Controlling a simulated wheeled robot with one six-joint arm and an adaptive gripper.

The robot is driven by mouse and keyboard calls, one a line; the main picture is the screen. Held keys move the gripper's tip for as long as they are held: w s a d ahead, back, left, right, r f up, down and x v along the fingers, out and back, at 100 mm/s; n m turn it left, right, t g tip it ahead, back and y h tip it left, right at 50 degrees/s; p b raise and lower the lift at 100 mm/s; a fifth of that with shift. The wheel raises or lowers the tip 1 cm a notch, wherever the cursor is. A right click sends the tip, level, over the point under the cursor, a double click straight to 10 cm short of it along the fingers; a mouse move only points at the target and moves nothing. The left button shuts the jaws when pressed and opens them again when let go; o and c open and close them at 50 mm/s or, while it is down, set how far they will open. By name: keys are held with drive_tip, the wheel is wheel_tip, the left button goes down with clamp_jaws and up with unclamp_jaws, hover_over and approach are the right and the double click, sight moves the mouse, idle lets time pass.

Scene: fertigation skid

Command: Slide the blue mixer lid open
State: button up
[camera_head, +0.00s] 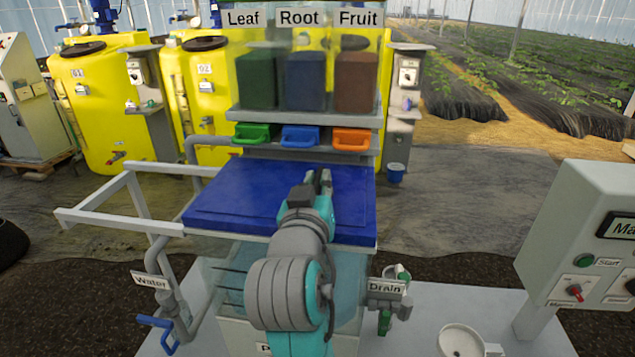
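The blue mixer lid (235,205) is a flat dark blue panel lying over the top of the clear-walled mixer tank (345,275) in the middle of the view. It covers the tank top as far as I can see. My gripper (318,178) is above the right half of the lid, near its back edge, with its fingers pointing away from me. The two fingers show a narrow gap. Whether anything is between them, or whether they touch the lid, I cannot tell. My arm hides part of the lid's front edge, and no handle is visible.
A grey rail frame (130,190) extends left of the lid. Behind it are green (256,133), blue (300,135) and orange (351,139) drawer handles under the Leaf, Root and Fruit hoppers. A Water pipe (165,290), Drain valve (385,290) and control panel (590,245) stand around the tank.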

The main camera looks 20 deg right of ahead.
drive_tip(key=shift+a, duration=0.1)
clamp_jaws()
drive_tip(key=w+a, duration=0.6)
drive_tip(key=a, duration=0.4)
drive_tip(key=w+a, duration=0.6)
drive_tip(key=a, duration=0.5)
drive_tip(key=shift+w, duration=0.1)
drive_tip(key=o, duration=0.8)
unclamp_jaws()
drive_tip(key=shift+c, duration=0.2)
drive_tip(key=v, duration=1.2)
